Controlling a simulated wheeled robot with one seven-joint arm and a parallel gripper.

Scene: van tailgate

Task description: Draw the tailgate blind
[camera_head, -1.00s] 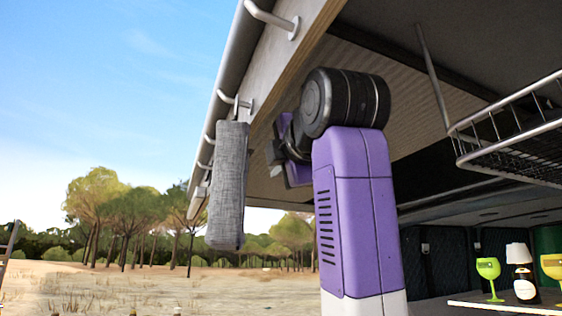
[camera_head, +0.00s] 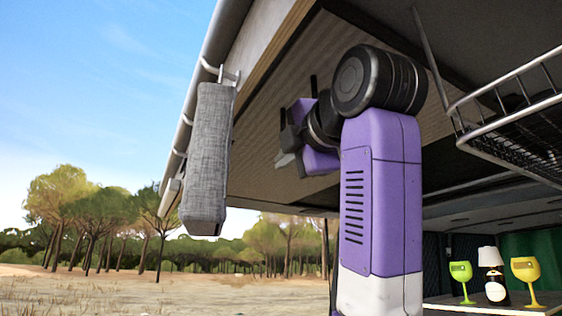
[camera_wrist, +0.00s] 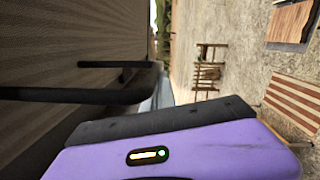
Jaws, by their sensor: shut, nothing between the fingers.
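The ribbed brown panel under the raised tailgate (camera_head: 262,105) looks like the blind, but its edge and any handle cannot be made out. My gripper (camera_head: 289,156) is shut and empty, just in front of this panel and to the right of the hanging grey roll. Whether it touches the panel cannot be told. In the wrist view its dark fingers (camera_wrist: 75,80) lie against the brown ribbed surface (camera_wrist: 50,35), with nothing held.
A grey fabric roll (camera_head: 208,155) hangs from a hook on the tailgate rail. A wire basket (camera_head: 520,125) is at right. Two glasses (camera_head: 461,278) (camera_head: 525,272) and a lamp-topped bottle (camera_head: 492,275) stand on a shelf. A wooden chair (camera_wrist: 208,65) and striped mat (camera_wrist: 298,102) lie beyond.

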